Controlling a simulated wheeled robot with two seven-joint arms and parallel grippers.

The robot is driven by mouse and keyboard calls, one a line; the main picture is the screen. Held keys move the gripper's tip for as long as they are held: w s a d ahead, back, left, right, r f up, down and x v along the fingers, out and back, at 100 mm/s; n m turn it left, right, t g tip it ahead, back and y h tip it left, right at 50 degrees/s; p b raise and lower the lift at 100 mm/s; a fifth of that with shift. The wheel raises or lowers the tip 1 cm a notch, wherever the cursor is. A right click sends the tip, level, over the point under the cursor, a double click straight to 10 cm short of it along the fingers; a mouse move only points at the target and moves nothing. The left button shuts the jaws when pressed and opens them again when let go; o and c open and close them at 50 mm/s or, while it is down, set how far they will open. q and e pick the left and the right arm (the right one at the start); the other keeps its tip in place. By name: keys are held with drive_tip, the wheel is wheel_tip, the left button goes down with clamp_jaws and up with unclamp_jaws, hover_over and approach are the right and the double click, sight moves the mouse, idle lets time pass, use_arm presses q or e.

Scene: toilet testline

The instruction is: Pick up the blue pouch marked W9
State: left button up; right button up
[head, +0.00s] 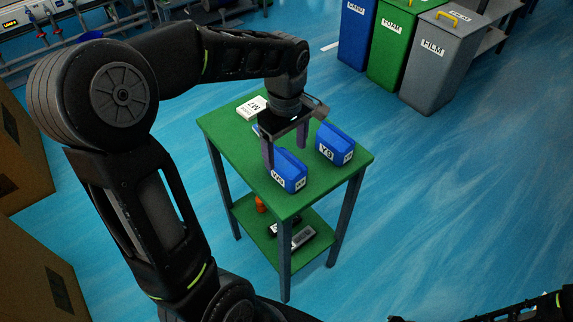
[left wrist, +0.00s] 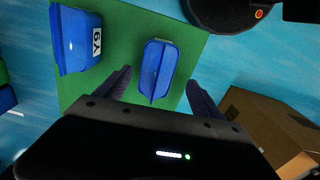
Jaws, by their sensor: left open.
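A blue pouch (head: 291,168) with a white label stands near the front corner of the green table; the label looks like W9 but is small and hard to read. My left gripper (head: 285,150) is open above it, pointing down, one finger partly in front of its left side. In the left wrist view this pouch (left wrist: 157,68) lies between and just beyond the open fingertips (left wrist: 161,86), apart from both. A second blue pouch (head: 335,144), marked Y9, stands to its right; it also shows in the left wrist view (left wrist: 75,40).
The green table (head: 222,124) also holds a white box (head: 252,107) at the back. Its lower shelf (head: 247,217) carries an orange item and dark items. Blue, green (head: 390,50) and grey bins (head: 435,65) stand behind right. Cardboard boxes (head: 40,260) stand at left. Open floor lies right.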

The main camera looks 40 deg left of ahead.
sight(287, 163)
use_arm(q)
drive_tip(key=shift+w+a+f, duration=0.1)
drive_tip(key=shift+f, duration=1.25)
wheel_tip(287, 163, down, 5)
drive_tip(key=shift+w+f+p, duration=0.15)
drive_tip(key=shift+p, duration=0.2)
drive_tip(key=shift+c, duration=0.4)
drive_tip(key=c, duration=1.4)
wheel_tip(287, 163, up, 10)
drive_tip(key=shift+r, duration=0.1)
